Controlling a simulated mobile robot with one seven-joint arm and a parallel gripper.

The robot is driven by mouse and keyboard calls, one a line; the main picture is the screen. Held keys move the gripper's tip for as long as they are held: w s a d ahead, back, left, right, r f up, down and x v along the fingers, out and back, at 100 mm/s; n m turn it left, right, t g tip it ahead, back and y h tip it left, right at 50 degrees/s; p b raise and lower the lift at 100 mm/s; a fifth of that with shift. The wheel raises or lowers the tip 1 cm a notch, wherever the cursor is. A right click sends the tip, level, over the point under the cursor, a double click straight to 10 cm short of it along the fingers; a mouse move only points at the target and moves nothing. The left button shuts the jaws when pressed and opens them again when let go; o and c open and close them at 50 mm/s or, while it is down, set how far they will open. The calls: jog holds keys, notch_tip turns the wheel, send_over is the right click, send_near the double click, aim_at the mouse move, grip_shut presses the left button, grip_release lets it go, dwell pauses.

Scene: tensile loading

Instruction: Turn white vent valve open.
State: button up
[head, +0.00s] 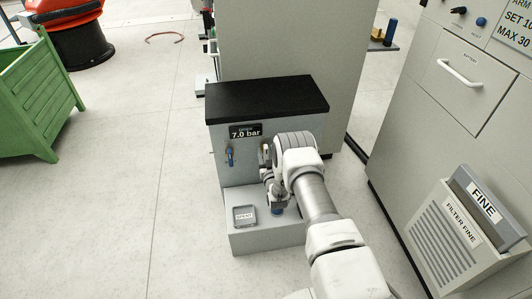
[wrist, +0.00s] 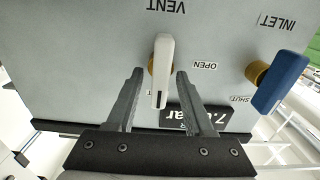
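The white vent valve (wrist: 161,70) has a white lever on a brass stem, below the VENT label in the upside-down wrist view. Its lever points toward the bottom of the picture, not at the OPEN label (wrist: 204,65) to its right. My gripper (wrist: 160,74) is open, with one grey finger on each side of the lever. Gaps show between fingers and lever, so it does not look gripped. In the head view my arm hides the vent valve and most of the gripper at the grey cabinet (head: 266,232).
A blue inlet valve (wrist: 281,82) stands to the right in the wrist view and also shows in the head view (head: 230,156). The display (head: 245,131) reads 7.0 bar. A small tray (head: 245,225) sits on the cabinet's ledge. A filter box (head: 450,240) stands at right.

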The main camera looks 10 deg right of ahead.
grip_shut()
jog(key=shift+a+n, duration=0.1)
jog(key=shift+n, duration=0.3)
jog(key=n, duration=0.3)
jog(key=shift+a+f+n, duration=0.1)
jog(key=shift+a+n, duration=0.1)
jog(key=shift+n, duration=0.2)
jog(key=n, duration=0.9)
jog(key=shift+a+f+n, duration=0.3)
jog(key=shift+f+n, duration=0.05)
jog(key=shift+n, duration=0.05)
jog(key=shift+f+n, duration=0.2)
jog(key=shift+n, duration=1.4)
jog(key=shift+d+n, duration=0.1)
jog(key=shift+n, duration=0.2)
